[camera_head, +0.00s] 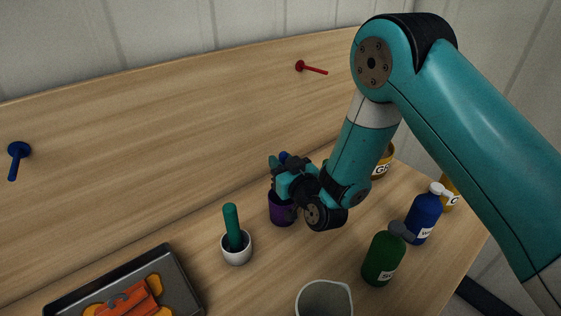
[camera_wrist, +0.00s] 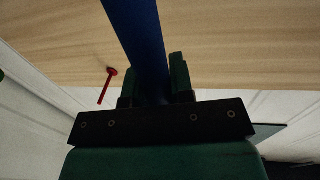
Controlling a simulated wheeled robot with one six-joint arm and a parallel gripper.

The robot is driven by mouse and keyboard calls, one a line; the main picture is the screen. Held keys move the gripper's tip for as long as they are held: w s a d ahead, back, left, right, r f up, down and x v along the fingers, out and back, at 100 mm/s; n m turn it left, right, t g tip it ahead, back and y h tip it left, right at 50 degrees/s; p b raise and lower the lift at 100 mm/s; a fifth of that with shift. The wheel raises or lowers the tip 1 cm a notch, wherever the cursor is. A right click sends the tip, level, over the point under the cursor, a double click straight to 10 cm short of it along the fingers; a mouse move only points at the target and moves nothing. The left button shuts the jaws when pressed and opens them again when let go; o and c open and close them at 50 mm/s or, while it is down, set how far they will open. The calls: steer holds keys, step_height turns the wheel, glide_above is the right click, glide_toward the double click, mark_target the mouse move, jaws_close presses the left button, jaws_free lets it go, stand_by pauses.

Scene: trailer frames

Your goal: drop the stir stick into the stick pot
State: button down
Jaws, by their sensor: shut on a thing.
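My gripper (camera_head: 277,172) is shut on a blue stick, the likely stir stick, whose end (camera_head: 283,156) shows just above the fingers. In the wrist view the stick (camera_wrist: 139,40) runs up between the two fingers (camera_wrist: 155,88). A purple pot (camera_head: 281,209) stands on the table below my gripper, its top partly hidden by the gripper. I cannot tell whether the stick's lower end is inside it. A white pot (camera_head: 237,255) with a green stick (camera_head: 232,226) leaning in it stands to the left. Which of the two is the stick pot is not clear.
A dark tray (camera_head: 184,284) with orange things is at the front left. A grey-white container (camera_head: 324,300) is at the front. Green (camera_head: 383,260) and blue (camera_head: 425,218) bottles stand right. Blue (camera_head: 18,150) and red (camera_head: 300,66) pegs stick out of the back panel.

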steer(key=shift+f, duration=0.45)
steer(key=c, duration=0.9)
jaws_free()
steer(key=shift+b, duration=0.3)
steer(key=b+v, duration=0.8)
steer(key=v, duration=0.2)
